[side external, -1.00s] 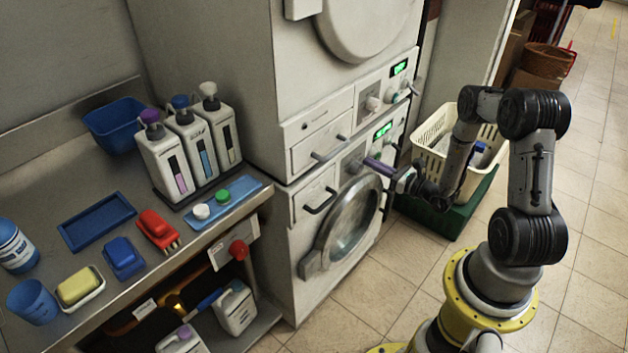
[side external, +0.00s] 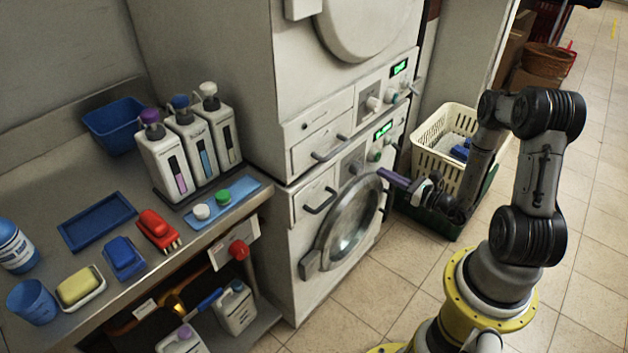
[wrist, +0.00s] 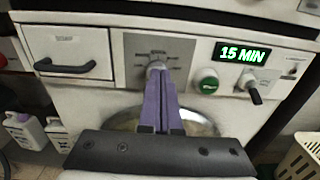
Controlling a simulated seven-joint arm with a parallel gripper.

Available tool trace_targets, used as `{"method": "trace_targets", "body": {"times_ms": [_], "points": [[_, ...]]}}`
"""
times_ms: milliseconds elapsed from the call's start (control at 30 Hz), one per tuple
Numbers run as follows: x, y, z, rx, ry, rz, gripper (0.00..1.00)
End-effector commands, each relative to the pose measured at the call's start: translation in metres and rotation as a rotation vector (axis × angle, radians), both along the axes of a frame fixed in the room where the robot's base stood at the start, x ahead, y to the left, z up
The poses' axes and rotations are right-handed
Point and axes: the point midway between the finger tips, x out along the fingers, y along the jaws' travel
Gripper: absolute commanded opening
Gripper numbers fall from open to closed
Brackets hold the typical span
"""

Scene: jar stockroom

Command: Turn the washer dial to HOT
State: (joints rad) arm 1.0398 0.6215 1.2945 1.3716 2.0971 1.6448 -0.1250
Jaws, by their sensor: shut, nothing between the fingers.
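The washer (side external: 303,262) is the lower white machine, with a round door below its control panel. Its dial (wrist: 156,65) shows in the wrist view as a grey knob on a grey plate with small markings too blurred to read. The purple fingers partly cover it, so I cannot tell where it points. My gripper (side external: 381,172) is shut and empty, its purple fingers pointing at the panel. In the side view the fingertips are in front of the panel and look apart from it. In the wrist view the gripper (wrist: 160,80) lines up just below the dial.
The washer display (wrist: 241,53) reads 15 MIN. A green button (wrist: 207,82) and a black-tipped lever (wrist: 254,91) sit right of the dial. A drawer handle (wrist: 64,67) is at left. A cream basket (side external: 428,150) stands right of the washer. A dryer (side external: 290,70) is above.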

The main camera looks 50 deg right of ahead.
Motion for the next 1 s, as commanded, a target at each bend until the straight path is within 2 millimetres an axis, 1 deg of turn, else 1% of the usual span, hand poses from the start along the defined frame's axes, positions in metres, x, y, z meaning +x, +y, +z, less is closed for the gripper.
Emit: {"method": "trace_targets", "body": {"times_ms": [100, 267, 367, 700, 833, 1000], "points": [[-0.004, 0.012, -0.001, -0.002, 0.0, 0.002, 0.0], [0.0, 0.017, -0.002, -0.003, 0.0, 0.002, 0.0], [0.009, 0.017, -0.002, -0.003, 0.0, 0.003, 0.0], [0.049, 0.018, -0.002, -0.001, 0.0, 0.003, 0.0], [0.059, 0.017, -0.002, -0.001, 0.0, 0.002, 0.0], [0.064, 0.017, -0.002, -0.001, 0.0, 0.001, 0.0]]}}
